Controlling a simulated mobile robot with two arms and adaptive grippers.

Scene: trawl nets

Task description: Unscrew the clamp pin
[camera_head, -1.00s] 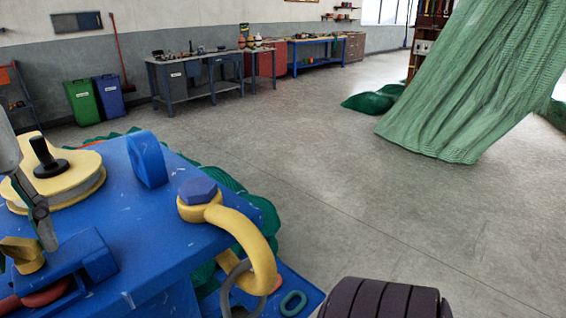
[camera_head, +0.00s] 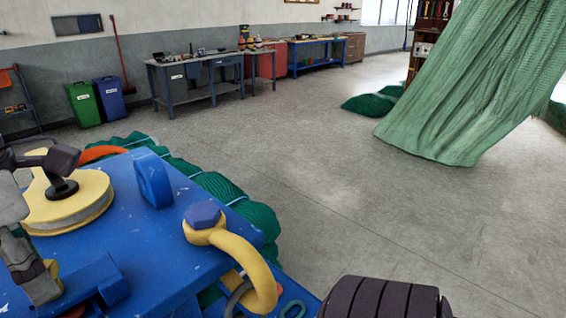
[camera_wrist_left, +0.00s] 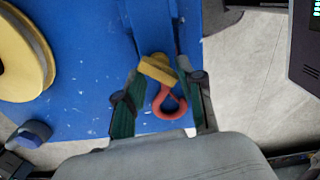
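The yellow pin head (camera_wrist_left: 158,68), which I take to be the clamp pin, is at the blue clamp block (camera_wrist_left: 150,30) in the left wrist view. A red ring (camera_wrist_left: 170,103) is just below it. My left gripper (camera_wrist_left: 165,100) is open, its green-padded fingers on either side of the ring and near the pin head. I cannot tell whether they touch the pin. In the head view my left gripper (camera_head: 42,285) is at the lower left and hides most of the pin; the clamp block (camera_head: 95,285) is beside it.
The blue bench top (camera_head: 140,235) carries a yellow wheel (camera_head: 75,205) with a black crank, an upright blue lug (camera_head: 153,180) and a yellow shackle (camera_head: 245,258) with a blue hex bolt. Green netting (camera_head: 245,210) lies behind.

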